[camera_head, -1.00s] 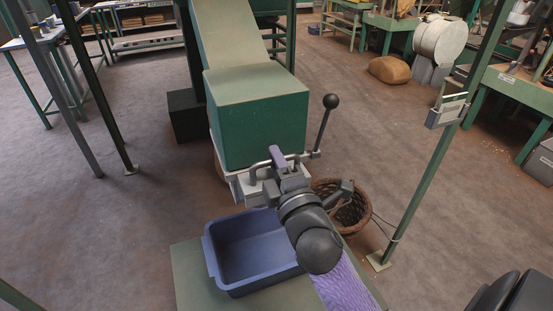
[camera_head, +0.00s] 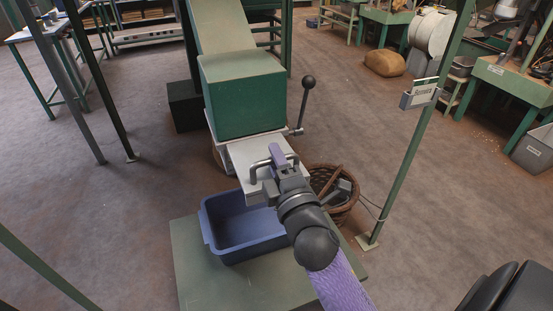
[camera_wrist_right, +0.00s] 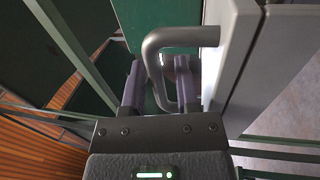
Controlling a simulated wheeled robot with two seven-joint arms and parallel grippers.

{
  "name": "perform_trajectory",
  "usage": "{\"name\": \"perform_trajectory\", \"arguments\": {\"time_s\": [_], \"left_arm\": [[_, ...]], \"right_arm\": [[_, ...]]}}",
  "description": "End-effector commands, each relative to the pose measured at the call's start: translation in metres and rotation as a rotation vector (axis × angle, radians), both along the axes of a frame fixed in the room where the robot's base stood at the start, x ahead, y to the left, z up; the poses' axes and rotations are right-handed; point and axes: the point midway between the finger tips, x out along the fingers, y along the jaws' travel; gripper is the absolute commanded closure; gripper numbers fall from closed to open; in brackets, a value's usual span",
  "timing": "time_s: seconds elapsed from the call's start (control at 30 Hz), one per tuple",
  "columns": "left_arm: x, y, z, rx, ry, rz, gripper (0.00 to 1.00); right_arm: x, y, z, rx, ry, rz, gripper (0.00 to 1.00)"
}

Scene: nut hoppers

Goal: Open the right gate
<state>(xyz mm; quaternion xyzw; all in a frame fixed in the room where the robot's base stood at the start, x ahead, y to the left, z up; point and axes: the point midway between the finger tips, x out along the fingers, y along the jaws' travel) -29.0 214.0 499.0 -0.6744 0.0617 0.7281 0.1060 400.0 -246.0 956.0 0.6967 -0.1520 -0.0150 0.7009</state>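The gate is a pale grey slide plate (camera_head: 240,157) that sticks out toward me from under the green hopper box (camera_head: 243,97). A grey bar handle (camera_head: 254,168) is on it. My right gripper (camera_head: 277,158) is at this handle, with its purple fingers on either side of the bar. In the right wrist view the handle (camera_wrist_right: 154,70) passes between the fingers of the gripper (camera_wrist_right: 160,85), and the gate plate (camera_wrist_right: 237,60) is to the right. My left gripper is out of view.
A blue tub (camera_head: 207,232) stands below the gate on a green platform (camera_head: 195,278). A wicker basket (camera_head: 340,212) is just right of it. A black-knobbed lever (camera_head: 307,88) rises beside the hopper. A green post (camera_head: 405,160) with a sign stands at right.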

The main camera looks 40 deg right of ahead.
Motion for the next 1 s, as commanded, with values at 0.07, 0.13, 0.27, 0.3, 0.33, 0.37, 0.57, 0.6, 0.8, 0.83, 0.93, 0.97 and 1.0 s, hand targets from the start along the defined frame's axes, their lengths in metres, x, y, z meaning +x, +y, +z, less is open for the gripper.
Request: {"name": "perform_trajectory", "arguments": {"time_s": [0.07, 0.13, 0.27, 0.3, 0.33, 0.37, 0.57, 0.6, 0.8, 0.83, 0.93, 0.97, 1.0], "left_arm": [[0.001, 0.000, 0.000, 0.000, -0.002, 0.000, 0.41], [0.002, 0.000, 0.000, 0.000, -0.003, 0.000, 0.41], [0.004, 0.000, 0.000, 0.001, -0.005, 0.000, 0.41], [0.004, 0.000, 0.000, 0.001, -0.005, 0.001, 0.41], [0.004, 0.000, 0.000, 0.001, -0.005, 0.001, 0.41], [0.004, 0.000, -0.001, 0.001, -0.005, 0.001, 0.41], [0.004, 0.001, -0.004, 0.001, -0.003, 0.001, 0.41], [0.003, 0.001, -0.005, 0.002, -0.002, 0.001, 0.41], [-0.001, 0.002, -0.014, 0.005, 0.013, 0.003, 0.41], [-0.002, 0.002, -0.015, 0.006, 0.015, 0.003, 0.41], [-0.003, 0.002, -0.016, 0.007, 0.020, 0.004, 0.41], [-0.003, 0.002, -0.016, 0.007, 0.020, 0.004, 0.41], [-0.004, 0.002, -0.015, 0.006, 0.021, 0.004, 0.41]], "right_arm": [[0.000, 0.000, 0.000, 0.000, -0.001, 0.000, 0.51], [0.000, 0.000, 0.001, 0.000, -0.001, 0.000, 0.51], [0.000, 0.000, 0.001, 0.000, -0.002, 0.000, 0.51], [-0.001, 0.000, 0.001, 0.000, -0.002, 0.000, 0.51], [-0.002, 0.001, 0.000, 0.000, -0.002, 0.000, 0.51], [-0.005, 0.001, -0.001, 0.001, -0.001, 0.001, 0.51], [-0.040, 0.010, -0.010, 0.003, 0.003, 0.000, 0.51], [-0.048, 0.012, -0.011, 0.002, 0.003, -0.001, 0.51], [-0.084, 0.020, -0.020, 0.002, 0.003, -0.002, 0.51], [-0.087, 0.021, -0.021, 0.002, 0.003, -0.001, 0.51], [-0.094, 0.023, -0.020, 0.000, 0.000, -0.001, 0.51], [-0.095, 0.023, -0.020, 0.000, -0.001, 0.000, 0.51], [-0.095, 0.023, -0.019, 0.000, -0.001, 0.000, 0.51]]}}
